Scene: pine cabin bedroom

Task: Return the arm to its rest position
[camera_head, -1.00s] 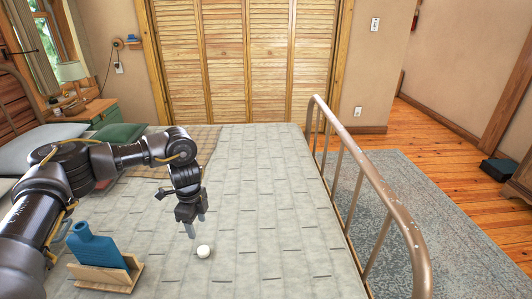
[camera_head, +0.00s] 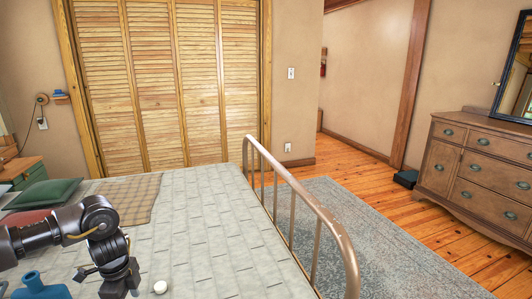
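My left arm comes in from the left over the bed. Its gripper (camera_head: 119,284) points down near the bottom edge of the view, above the quilt. Its fingertips are too small and too close to the edge to tell whether they are apart. A small white ball (camera_head: 160,287) lies on the quilt just right of the gripper, apart from it. A blue bottle (camera_head: 40,290) is left of the gripper, cut off by the bottom edge. My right gripper is not in view.
The bed's grey quilt (camera_head: 200,220) lies below the arm, with a metal bed rail (camera_head: 305,205) on the right. A green pillow (camera_head: 45,194) is at the left. A wooden dresser (camera_head: 480,170) stands far right, beyond a grey rug (camera_head: 370,240).

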